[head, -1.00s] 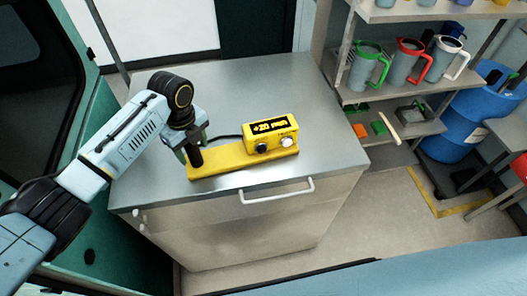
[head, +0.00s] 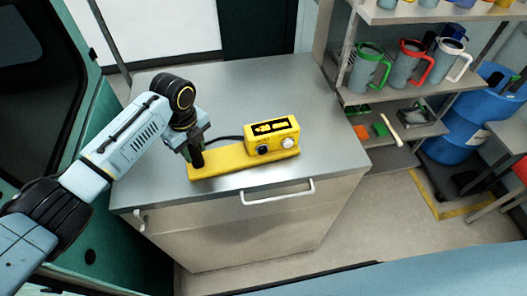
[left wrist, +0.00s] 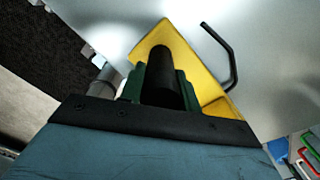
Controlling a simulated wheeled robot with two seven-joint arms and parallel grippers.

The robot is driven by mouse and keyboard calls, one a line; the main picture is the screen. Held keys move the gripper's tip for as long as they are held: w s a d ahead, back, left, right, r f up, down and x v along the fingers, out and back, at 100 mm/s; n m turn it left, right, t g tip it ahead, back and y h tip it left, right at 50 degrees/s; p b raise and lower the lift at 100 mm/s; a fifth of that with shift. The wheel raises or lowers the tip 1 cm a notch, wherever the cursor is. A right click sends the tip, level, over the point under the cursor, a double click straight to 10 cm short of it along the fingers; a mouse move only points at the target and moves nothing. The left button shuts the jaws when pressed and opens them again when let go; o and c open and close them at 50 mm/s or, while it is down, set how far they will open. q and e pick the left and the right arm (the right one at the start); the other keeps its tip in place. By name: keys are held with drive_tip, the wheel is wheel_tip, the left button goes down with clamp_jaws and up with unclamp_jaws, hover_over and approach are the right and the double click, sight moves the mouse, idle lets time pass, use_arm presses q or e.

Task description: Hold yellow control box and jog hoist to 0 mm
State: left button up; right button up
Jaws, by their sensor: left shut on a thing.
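The yellow control box (head: 272,137) stands on the right part of a flat yellow base (head: 224,162) on the metal cabinet top. Its front has a small dark display, a black knob and a white knob. The display reading is blurred now and I cannot read it. My left gripper (head: 195,153) is shut on a black upright handle (head: 197,160) at the left end of the base. In the left wrist view the handle (left wrist: 160,75) stands between the green fingers, with the yellow base behind it. My right gripper is not in view.
The metal cabinet top (head: 230,90) is otherwise clear, with a white drawer handle (head: 278,192) at its front. A black cable runs behind the base. Shelves at the right hold mugs with green, red and white handles (head: 410,64). A blue drum (head: 465,125) stands beyond.

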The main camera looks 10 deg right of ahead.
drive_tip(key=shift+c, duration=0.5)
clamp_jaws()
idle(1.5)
